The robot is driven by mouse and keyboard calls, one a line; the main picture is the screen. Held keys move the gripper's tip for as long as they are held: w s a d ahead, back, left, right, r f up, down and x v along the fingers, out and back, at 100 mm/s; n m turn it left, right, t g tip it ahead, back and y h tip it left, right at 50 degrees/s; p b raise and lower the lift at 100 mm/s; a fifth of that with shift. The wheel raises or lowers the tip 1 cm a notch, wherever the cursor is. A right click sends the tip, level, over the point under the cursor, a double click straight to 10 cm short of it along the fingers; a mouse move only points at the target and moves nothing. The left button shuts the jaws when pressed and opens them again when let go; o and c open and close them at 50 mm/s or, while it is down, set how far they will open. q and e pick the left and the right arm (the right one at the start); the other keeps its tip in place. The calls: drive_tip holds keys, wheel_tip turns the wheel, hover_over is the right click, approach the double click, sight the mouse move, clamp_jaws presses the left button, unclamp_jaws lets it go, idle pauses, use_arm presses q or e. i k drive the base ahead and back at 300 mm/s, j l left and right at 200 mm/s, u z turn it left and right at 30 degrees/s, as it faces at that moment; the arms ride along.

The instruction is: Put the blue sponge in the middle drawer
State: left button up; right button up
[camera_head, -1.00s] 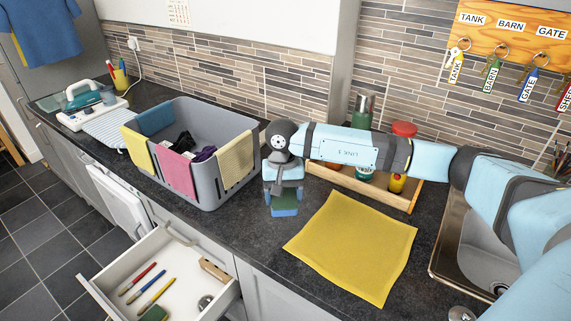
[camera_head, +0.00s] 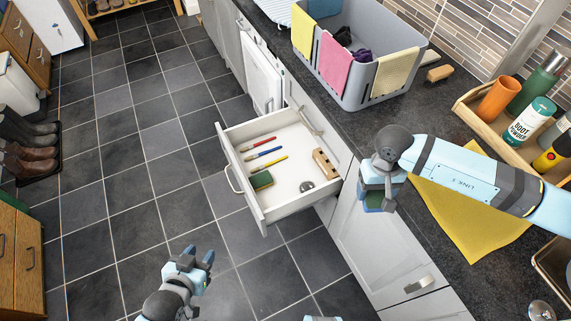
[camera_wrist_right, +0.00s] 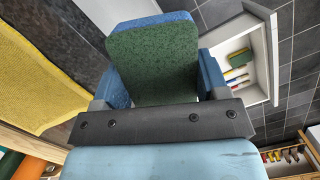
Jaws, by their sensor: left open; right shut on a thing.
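The blue sponge (camera_wrist_right: 150,22) has a green scouring face and fills the middle of the right wrist view. My right gripper (camera_head: 378,200) is shut on it, with a finger on each side. In the head view the gripper hides most of the sponge (camera_head: 374,203), held near the counter's front edge, to the right of the open drawer. The white drawer (camera_head: 243,208) is pulled out below the counter and also shows in the right wrist view (camera_wrist_right: 265,92). My left gripper (camera_head: 200,262) is open and empty, low over the floor, in front and left of the drawer.
The drawer holds several pens or brushes (camera_head: 263,150), a green-and-yellow sponge (camera_head: 261,181), a wooden block (camera_head: 325,163) and a round metal thing (camera_head: 306,186); its middle is bare. A grey crate (camera_head: 385,92), a yellow cloth (camera_head: 470,225) and a wooden tray (camera_head: 475,118) are on the counter.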

sight(271, 202)
drive_tip(key=j+z, duration=0.3)
drive_tip(key=j, duration=0.6)
drive_tip(key=j+z, duration=0.5)
drive_tip(key=j, duration=0.35)
drive_tip(key=i+j+z, duration=0.1)
drive_tip(key=j+z, duration=0.15)
drive_tip(key=j, duration=0.2)
drive_tip(key=j+z, duration=0.2)
drive_tip(key=j, duration=0.25)
drive_tip(key=i+j+z, duration=0.15)
drive_tip(key=j+z, duration=0.15)
drive_tip(key=j, duration=0.25)
drive_tip(key=i+j+z, duration=0.15)
drive_tip(key=j, duration=0.15)
drive_tip(key=i+j+z, duration=0.15)
drive_tip(key=j, duration=0.2)
drive_tip(key=i+j+z, duration=0.1)
drive_tip(key=j, duration=0.25)
drive_tip(key=i+j+z, duration=0.15)
drive_tip(key=i+j, duration=0.1)
drive_tip(key=j, duration=0.1)
